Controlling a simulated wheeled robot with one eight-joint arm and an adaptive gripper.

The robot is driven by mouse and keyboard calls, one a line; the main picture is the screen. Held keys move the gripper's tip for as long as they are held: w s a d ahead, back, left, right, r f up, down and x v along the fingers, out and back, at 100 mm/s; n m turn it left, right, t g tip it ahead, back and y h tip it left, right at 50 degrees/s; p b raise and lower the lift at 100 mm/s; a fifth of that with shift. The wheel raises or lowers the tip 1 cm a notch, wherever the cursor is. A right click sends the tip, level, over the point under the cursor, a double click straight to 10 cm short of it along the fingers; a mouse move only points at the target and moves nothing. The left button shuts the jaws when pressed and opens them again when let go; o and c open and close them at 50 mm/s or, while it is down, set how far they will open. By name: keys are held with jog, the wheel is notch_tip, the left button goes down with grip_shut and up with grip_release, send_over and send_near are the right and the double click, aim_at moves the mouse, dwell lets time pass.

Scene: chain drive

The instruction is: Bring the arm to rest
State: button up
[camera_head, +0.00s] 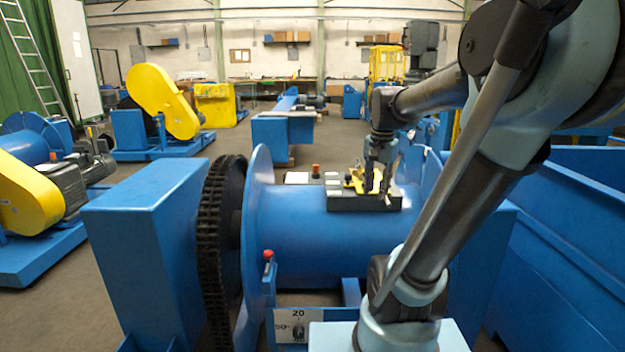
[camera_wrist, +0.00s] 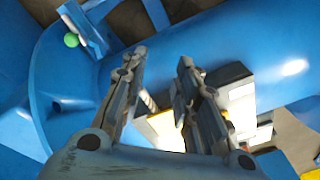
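My gripper (camera_head: 377,188) is at the end of my arm, over the large blue drum (camera_head: 300,235) in the head view. Its fingers stand apart in the wrist view (camera_wrist: 162,62), with nothing visible between the tips. A dark box (camera_head: 350,203) with light panels lies on top of the drum, just below and beside the fingers. A yellow piece (camera_head: 355,179) shows at the box, close to the fingers. Whether the fingers touch the box or the yellow piece I cannot tell. In the wrist view the box (camera_wrist: 228,75) is partly hidden behind the right finger.
A black chain wheel (camera_head: 222,230) and blue housing (camera_head: 140,255) stand left of the drum. A red-knobbed lever (camera_head: 268,256) rises in front, near a numbered plate (camera_head: 297,326). Blue walls (camera_head: 565,225) lie right. Yellow-guarded machines (camera_head: 160,98) stand farther left on open floor.

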jog(key=s+f+n, duration=0.8)
jog(key=s+f, duration=0.6)
jog(key=shift+s+f+t, duration=0.3)
jog(key=shift+t, duration=0.1)
jog(key=shift+w+f, duration=0.2)
jog(key=shift+w, duration=0.2)
